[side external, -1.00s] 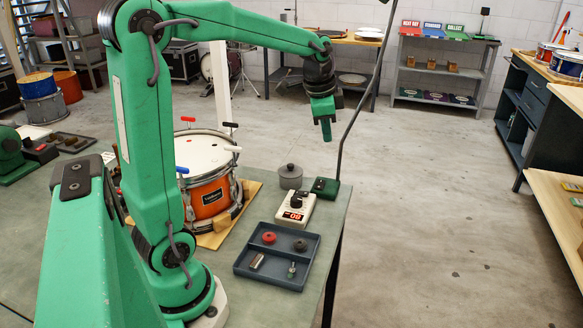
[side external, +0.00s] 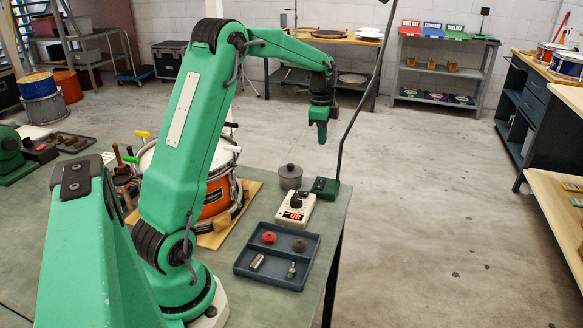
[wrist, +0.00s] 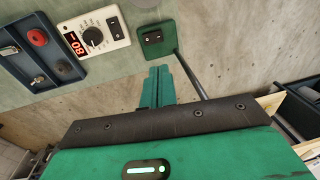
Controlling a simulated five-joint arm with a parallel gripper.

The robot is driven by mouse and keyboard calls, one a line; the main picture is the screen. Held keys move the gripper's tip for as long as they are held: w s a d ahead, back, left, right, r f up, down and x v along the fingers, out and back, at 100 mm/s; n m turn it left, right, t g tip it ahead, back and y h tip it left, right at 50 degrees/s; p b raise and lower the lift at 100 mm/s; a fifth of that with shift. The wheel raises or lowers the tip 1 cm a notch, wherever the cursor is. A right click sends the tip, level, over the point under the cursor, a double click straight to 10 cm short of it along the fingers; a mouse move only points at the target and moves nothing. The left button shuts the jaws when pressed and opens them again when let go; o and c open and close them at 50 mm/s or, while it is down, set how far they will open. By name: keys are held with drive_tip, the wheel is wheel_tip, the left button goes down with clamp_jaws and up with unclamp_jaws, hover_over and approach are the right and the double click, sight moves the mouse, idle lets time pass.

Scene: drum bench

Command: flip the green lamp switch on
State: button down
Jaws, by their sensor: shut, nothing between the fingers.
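The green lamp base (side external: 325,186) stands at the right edge of the bench, with a thin dark pole rising from it. In the wrist view the base (wrist: 157,39) shows a small dark switch (wrist: 153,37) on its top; its on or off position is too small to tell. My green gripper (side external: 321,141) points down, well above the bench and apart from the base. In the wrist view its shut, empty fingers (wrist: 158,72) show just below the base in the picture, over the floor.
A white drum machine (side external: 296,208) with a black knob and red display sits beside the lamp base. A grey lidded pot (side external: 290,176), a dark tray (side external: 246,272) of small parts and an orange drum (side external: 216,200) stand nearby. The lamp pole (side external: 352,125) rises close to my gripper.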

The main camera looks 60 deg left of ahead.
sight(321, 181)
drive_tip(key=shift+f, duration=0.2)
idle(0.3)
drive_tip(key=f, duration=0.9)
drive_tip(key=w+a+f, duration=0.1)
drive_tip(key=f, duration=0.3)
drive_tip(key=shift+w+a+f, duration=0.1)
drive_tip(key=shift+f, duration=0.2)
drive_tip(key=shift+f, duration=0.2)
idle(0.4)
drive_tip(key=shift+s+d+r, duration=0.25)
drive_tip(key=shift+s+d, duration=0.2)
drive_tip(key=shift+d, duration=0.05)
drive_tip(key=shift+r, duration=0.1)
wheel_tip(321, 181, up, 14)
drive_tip(key=w+a, duration=0.1)
idle(0.8)
